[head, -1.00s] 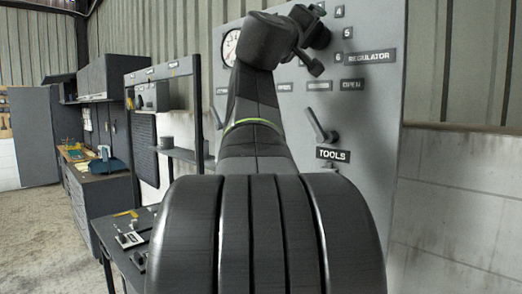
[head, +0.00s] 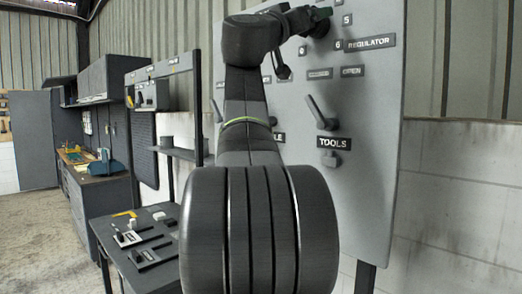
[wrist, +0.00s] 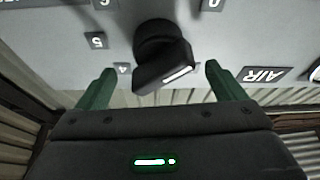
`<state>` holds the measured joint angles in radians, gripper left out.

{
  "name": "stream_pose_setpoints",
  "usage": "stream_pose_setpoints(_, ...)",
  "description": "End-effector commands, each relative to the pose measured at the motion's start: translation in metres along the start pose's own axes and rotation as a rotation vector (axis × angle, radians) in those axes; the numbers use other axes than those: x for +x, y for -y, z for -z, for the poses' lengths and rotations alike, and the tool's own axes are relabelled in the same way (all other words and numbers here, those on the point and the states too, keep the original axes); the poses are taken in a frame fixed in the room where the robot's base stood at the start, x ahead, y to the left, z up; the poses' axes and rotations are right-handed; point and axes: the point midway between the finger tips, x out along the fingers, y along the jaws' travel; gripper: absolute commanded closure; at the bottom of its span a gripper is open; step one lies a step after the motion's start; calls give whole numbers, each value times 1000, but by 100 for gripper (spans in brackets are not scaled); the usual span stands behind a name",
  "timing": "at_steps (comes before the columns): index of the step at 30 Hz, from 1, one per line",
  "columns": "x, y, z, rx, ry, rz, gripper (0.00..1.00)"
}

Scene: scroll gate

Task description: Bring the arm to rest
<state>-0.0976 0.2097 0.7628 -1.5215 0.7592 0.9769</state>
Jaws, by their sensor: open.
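My gripper (wrist: 159,68) is open in the wrist view. Its two green fingers stand apart on either side of a black knob (wrist: 163,52) on the grey panel, and I see no finger closed on it. How far the fingertips are from the knob is hard to judge. In the head view my dark arm rises in front of the panel (head: 375,100) and bends right at the top. The gripper end is near the panel's upper part there, mostly hidden by my own wrist.
A lever (head: 320,112) sticks out of the panel above the TOOLS label (head: 333,142). A small bench with switches (head: 145,240) stands at the lower left. A workbench (head: 95,180) and cabinets (head: 98,75) stand farther back. Open floor (head: 30,240) lies at the far left.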

Motion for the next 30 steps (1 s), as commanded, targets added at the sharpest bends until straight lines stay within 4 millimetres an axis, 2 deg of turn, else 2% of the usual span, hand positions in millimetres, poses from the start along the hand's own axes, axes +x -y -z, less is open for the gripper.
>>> stream_pose_setpoints(30,2,2,4,675,1,-280,10)
